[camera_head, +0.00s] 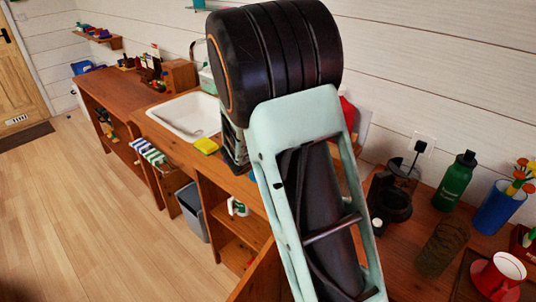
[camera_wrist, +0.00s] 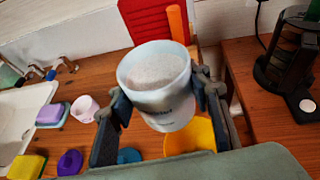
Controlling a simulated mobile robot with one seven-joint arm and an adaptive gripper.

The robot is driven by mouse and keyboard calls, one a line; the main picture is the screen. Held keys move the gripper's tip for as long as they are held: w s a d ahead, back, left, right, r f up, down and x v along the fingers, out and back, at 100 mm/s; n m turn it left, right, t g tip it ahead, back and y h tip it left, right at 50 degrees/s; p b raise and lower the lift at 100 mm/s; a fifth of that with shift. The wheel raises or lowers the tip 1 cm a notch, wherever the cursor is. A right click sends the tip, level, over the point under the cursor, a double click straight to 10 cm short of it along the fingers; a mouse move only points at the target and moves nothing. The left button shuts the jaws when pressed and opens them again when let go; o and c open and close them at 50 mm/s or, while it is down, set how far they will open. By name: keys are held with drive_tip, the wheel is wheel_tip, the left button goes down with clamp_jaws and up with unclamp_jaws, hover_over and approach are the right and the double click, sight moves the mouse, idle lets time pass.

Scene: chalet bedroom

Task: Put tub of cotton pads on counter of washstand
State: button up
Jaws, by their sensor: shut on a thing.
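The tub of cotton pads (camera_wrist: 155,88) is a white round tub with dark lettering and a pale grey top. In the wrist view my gripper (camera_wrist: 160,98) is shut on it, with a finger on each side. The tub looks roughly upright, above the wooden counter of the washstand (camera_wrist: 101,76); its exact height is unclear. In the head view the counter (camera_head: 172,146) surrounds a white sink, and my arm hides the tub.
The sink (camera_head: 188,113) lies left. A green bottle (camera_head: 457,180) and coffee maker (camera_head: 397,190) stand right.

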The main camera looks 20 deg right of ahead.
drive_tip(key=w+f, duration=0.3)
drive_tip(key=w, duration=0.1)
drive_tip(key=w+d+f+p, duration=0.1)
drive_tip(key=w+f, duration=0.2)
drive_tip(key=w, duration=0.1)
drive_tip(key=w+d+f, duration=0.1)
drive_tip(key=w+f, duration=0.2)
drive_tip(key=w, duration=0.2)
drive_tip(key=shift+f, duration=0.1)
drive_tip(key=shift+w+f, duration=0.3)
drive_tip(key=shift+f, duration=1.65)
drive_tip(key=o, duration=0.9)
drive_tip(key=shift+f, duration=0.1)
drive_tip(key=o, duration=0.4)
drive_tip(key=shift+r+p, duration=0.25)
drive_tip(key=shift+p, duration=0.05)
drive_tip(key=v, duration=1.2)
drive_tip(key=shift+b, duration=0.4)
